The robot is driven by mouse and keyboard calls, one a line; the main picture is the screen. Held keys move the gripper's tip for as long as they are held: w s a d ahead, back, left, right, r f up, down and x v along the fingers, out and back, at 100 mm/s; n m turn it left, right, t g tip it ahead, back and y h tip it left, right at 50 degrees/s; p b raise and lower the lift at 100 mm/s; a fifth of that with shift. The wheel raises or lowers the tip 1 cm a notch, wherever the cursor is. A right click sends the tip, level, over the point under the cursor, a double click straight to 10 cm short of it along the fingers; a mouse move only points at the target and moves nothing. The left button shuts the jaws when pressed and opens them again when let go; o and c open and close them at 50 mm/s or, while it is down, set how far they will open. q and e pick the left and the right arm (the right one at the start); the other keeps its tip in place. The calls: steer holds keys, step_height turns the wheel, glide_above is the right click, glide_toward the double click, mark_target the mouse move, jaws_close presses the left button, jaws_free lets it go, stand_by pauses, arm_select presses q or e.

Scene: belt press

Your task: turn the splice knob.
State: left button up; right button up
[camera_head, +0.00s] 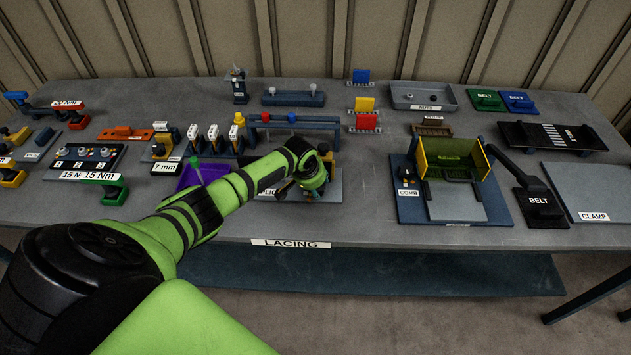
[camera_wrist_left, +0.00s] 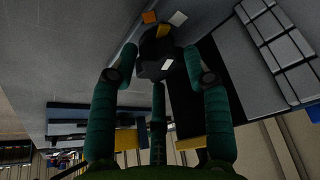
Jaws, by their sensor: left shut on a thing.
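My left arm reaches across the grey table to a grey splice board (camera_head: 333,187), whose label is partly covered by the arm. My left gripper (camera_head: 291,188) is low over this board, and its fingers are hard to make out in the head view. My right gripper is in neither view.
A blue rack (camera_head: 300,121) stands just behind the board, and a purple tray (camera_head: 205,175) lies left beside the arm. A press with yellow walls (camera_head: 488,160) stands to the right. Bare table lies between the board and the press.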

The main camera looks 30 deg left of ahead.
arm_select(q)
steer(key=n, duration=0.2)
steer(key=n+y, duration=0.2)
steer(key=n, duration=0.1)
steer(key=shift+w+d+r+n+g, duration=0.1)
steer(key=shift+w+r+n+g, duration=0.15)
steer(key=shift+w+n+g, duration=0.05)
steer(key=n+g+y, duration=0.1)
steer(key=n, duration=0.2)
steer(key=shift+w+n, duration=0.15)
steer(key=shift+n, duration=0.15)
steer(key=n+g+b, duration=0.1)
steer(key=n+b, duration=0.1)
steer(key=n, duration=0.1)
steer(key=shift+w+f+n+y, duration=0.1)
steer(key=shift+f+n+y, duration=0.05)
steer(key=shift+n+y, duration=0.2)
steer(key=shift+n+g+y+b, duration=0.25)
steer(key=shift+n+g+b, duration=0.55)
steer(key=shift+n+b, duration=1)
steer(key=o, duration=1.1)
